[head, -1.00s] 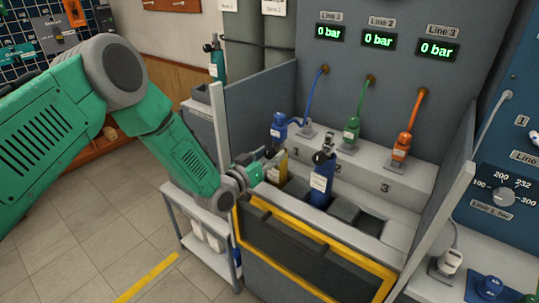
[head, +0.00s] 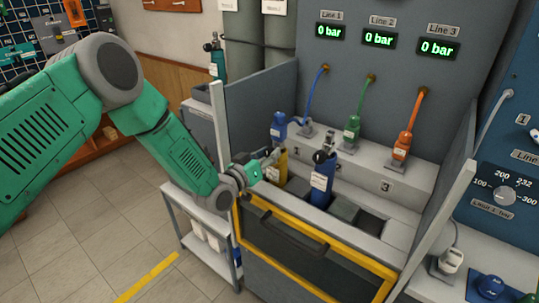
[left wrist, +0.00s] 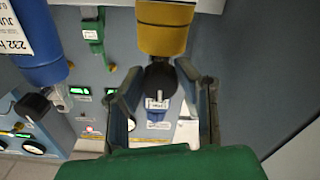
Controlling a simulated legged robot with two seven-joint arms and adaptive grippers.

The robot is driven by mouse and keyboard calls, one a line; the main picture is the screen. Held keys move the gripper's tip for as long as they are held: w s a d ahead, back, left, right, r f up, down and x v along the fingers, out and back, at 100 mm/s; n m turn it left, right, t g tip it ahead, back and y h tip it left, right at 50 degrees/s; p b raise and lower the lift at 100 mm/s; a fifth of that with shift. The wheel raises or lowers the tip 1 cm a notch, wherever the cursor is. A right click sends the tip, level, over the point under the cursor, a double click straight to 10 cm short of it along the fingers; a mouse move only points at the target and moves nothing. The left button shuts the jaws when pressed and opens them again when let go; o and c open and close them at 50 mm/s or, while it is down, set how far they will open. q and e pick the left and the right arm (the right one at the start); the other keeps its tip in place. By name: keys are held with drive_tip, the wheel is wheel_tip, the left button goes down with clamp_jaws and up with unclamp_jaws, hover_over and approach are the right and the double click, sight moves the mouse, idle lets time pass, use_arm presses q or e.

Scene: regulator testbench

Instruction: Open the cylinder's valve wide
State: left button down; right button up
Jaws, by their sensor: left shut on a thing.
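The yellow cylinder (head: 281,166) stands in the left slot of the bench and shows at the top of the left wrist view (left wrist: 164,32). Its dark valve knob (left wrist: 160,80) lies between the fingers of my left gripper (left wrist: 159,92), which is shut on it. In the head view my left gripper (head: 268,160) reaches over the bench's front left corner. The blue Line 1 connector (head: 278,130) is at the yellow cylinder's top. How far the valve is turned cannot be told. My right gripper is not in view.
A blue cylinder (head: 322,182) stands close to the right of the yellow one. The green (head: 351,133) and orange (head: 402,145) connectors sit on the ledge behind. The Line 1 display (head: 330,31) reads 0 bar. A grey side wall (head: 250,115) stands left of the slots.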

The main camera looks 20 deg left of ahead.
use_arm(q)
drive_tip(key=n, duration=0.1)
drive_tip(key=n+b, duration=0.1)
drive_tip(key=n, duration=0.1)
drive_tip(key=shift+a+f+b, duration=0.15)
drive_tip(key=shift+a+b, duration=0.05)
drive_tip(key=shift+b, duration=0.1)
drive_tip(key=n+b, duration=0.2)
drive_tip(key=n, duration=0.2)
drive_tip(key=shift+n+b, duration=0.3)
drive_tip(key=n+b, duration=0.4)
drive_tip(key=n, duration=0.2)
drive_tip(key=shift+f, duration=0.2)
drive_tip(key=n+b, duration=0.4)
drive_tip(key=shift+f+n, duration=0.1)
drive_tip(key=shift+n, duration=0.3)
drive_tip(key=shift+s+d+n+b, duration=0.1)
drive_tip(key=shift+n+b, duration=2.3)
drive_tip(key=c, duration=1.2)
unclamp_jaws()
drive_tip(key=shift+r, duration=0.3)
